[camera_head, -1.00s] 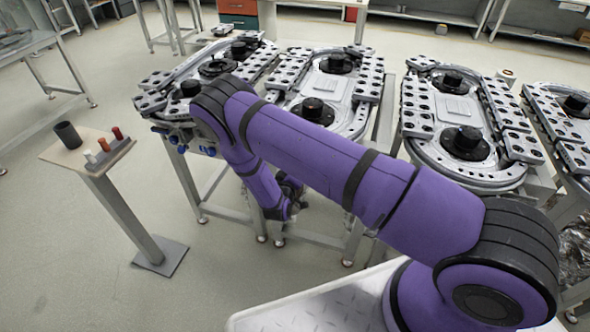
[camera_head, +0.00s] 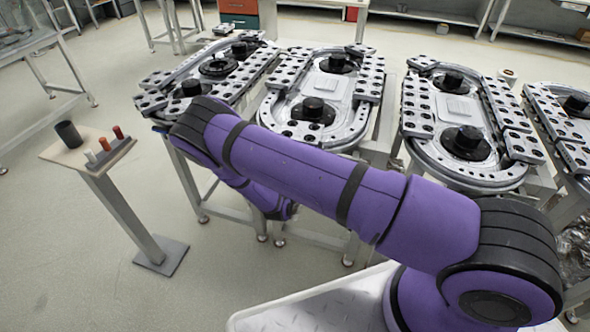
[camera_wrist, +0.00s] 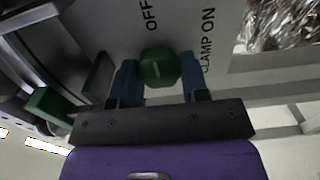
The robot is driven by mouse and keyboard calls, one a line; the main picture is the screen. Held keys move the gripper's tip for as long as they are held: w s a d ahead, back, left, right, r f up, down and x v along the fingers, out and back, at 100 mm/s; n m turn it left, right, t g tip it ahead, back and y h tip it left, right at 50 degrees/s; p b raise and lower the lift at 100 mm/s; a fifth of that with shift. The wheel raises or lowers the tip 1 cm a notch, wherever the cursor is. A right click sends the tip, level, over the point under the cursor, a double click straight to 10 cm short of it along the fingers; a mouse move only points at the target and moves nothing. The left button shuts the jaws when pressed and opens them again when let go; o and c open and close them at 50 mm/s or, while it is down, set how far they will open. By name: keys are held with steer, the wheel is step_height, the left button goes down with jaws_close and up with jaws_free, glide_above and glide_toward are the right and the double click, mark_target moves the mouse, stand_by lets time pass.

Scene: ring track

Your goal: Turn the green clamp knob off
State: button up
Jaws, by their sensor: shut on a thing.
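The panel carries the words "OFF" and "CLAMP ON" near the knob. In the head view the knob and my gripper are hidden behind my purple arm.
Ring track modules (camera_head: 318,95) on metal frames stand in a row across the head view. A small stand (camera_head: 75,155) with a dark cup (camera_head: 68,134) is at the left. In the wrist view, another green part (camera_wrist: 47,104) is at the left and crumpled foil (camera_wrist: 280,24) at upper right.

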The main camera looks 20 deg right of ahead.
stand_by(0.3)
steer(key=o, duration=0.9)
steer(key=shift+s+a, duration=0.1)
steer(key=v, duration=1)
steer(key=shift+s+a, duration=0.15)
steer(key=shift+s, duration=0.1)
